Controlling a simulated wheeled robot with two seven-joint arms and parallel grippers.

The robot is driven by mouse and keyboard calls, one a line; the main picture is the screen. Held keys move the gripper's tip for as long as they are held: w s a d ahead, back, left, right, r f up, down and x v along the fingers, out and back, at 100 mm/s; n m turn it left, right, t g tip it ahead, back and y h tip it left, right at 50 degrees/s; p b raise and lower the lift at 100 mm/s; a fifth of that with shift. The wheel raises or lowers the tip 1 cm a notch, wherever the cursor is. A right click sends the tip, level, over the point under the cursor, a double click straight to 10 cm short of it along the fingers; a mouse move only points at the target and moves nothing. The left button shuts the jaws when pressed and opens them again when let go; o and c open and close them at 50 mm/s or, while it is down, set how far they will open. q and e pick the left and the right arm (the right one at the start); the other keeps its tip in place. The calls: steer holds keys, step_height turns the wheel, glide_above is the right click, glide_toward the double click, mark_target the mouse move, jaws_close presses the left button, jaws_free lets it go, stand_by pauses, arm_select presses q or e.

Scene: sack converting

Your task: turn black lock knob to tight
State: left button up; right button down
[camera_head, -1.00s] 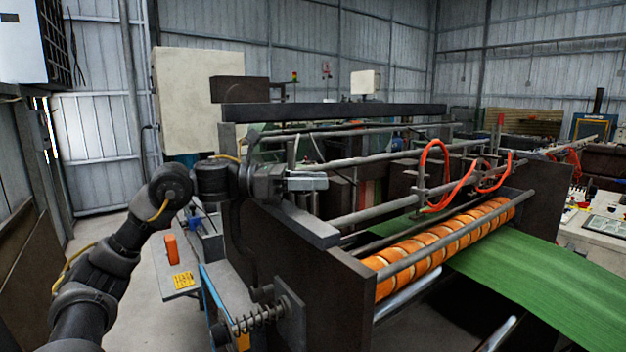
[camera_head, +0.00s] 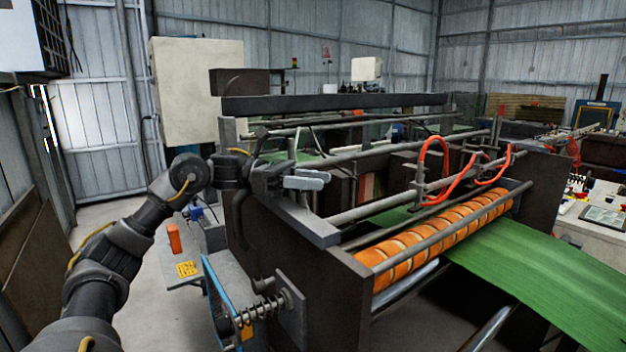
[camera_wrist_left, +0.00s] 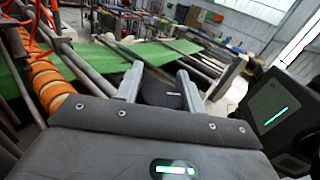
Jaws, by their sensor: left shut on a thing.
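My left gripper (camera_head: 318,180) reaches in from the left, over the near side frame of the machine. Its two grey fingers point right in the head view. In the left wrist view its fingers (camera_wrist_left: 160,82) stand on either side of the black lock knob (camera_wrist_left: 161,95), a dark block with a pale mark, and are shut on it. In the head view the knob cannot be made out behind the fingers. Whether the knob is tight cannot be told. My right gripper is in neither view.
The machine's dark side plate (camera_head: 325,285) stands just below the gripper. Steel bars (camera_head: 385,205) and an orange-banded roller (camera_head: 440,240) run to the right, above green sheet (camera_head: 545,270). Red hoses (camera_head: 425,170) loop over the bars. A spring-loaded rod (camera_head: 262,308) juts out at front.

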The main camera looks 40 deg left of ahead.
arm_select(q)
steer(key=o, duration=1)
steer(key=shift+c, duration=0.2)
steer(key=shift+s+a+f+b, duration=0.15)
steer(key=shift+a+b, duration=0.25)
steer(key=shift+a, duration=0.1)
steer(key=b+v, duration=0.1)
steer(key=v, duration=0.9)
steer(key=shift+b, duration=0.4)
